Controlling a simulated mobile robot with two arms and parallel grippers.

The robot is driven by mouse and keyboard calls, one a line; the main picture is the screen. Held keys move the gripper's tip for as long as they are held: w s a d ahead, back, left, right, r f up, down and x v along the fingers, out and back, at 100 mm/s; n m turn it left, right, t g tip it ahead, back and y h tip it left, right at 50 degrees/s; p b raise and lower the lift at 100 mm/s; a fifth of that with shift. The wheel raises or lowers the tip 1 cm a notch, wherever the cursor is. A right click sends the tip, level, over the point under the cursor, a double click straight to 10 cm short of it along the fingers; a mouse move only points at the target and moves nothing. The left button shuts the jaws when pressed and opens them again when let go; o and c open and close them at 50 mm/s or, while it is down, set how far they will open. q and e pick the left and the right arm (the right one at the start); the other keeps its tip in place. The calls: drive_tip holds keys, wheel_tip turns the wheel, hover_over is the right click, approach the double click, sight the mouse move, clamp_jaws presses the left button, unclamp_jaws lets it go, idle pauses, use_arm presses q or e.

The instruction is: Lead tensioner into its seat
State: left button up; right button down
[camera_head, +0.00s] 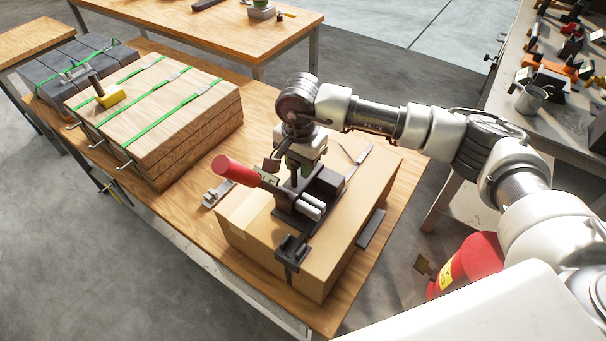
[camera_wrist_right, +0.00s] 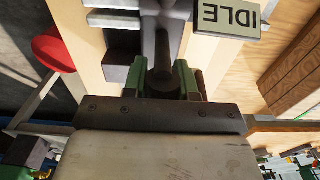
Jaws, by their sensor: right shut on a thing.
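The dark tensioner (camera_head: 325,186), a block with light cylinders at its front, is over the top of a cardboard box (camera_head: 335,262). A red handle (camera_head: 234,170) sticks out to its left. My right gripper (camera_head: 296,168) comes down from above and is shut on a dark upright post. In the right wrist view the green-padded fingers (camera_wrist_right: 162,82) close on either side of this post (camera_wrist_right: 162,50). A sign reading IDLE (camera_wrist_right: 228,17) is beside it. Whether the tensioner's underside touches a seat is hidden. My left gripper is out of view.
A strapped wooden stack (camera_head: 160,110) with a yellow-based tool (camera_head: 110,98) stands left on the wooden table (camera_head: 192,225). A dark bracket (camera_head: 291,250) clips the box's front edge. A red extinguisher (camera_head: 470,263) is at the right. A cluttered bench (camera_head: 540,120) stands behind my arm.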

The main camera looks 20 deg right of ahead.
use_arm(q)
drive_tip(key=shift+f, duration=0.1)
use_arm(e)
drive_tip(key=shift+r, duration=0.3)
drive_tip(key=shift+r, duration=0.25)
drive_tip(key=r, duration=0.1)
drive_tip(key=r+b, duration=0.2)
drive_tip(key=shift+d+r, duration=0.2)
drive_tip(key=shift+d, duration=0.05)
use_arm(q)
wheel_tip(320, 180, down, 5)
drive_tip(key=b, duration=0.3)
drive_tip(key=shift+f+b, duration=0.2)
drive_tip(key=shift+b, duration=0.1)
use_arm(e)
drive_tip(key=d+r, duration=0.6)
drive_tip(key=d, duration=0.5)
drive_tip(key=shift+r, duration=0.4)
drive_tip(key=shift+d, duration=0.1)
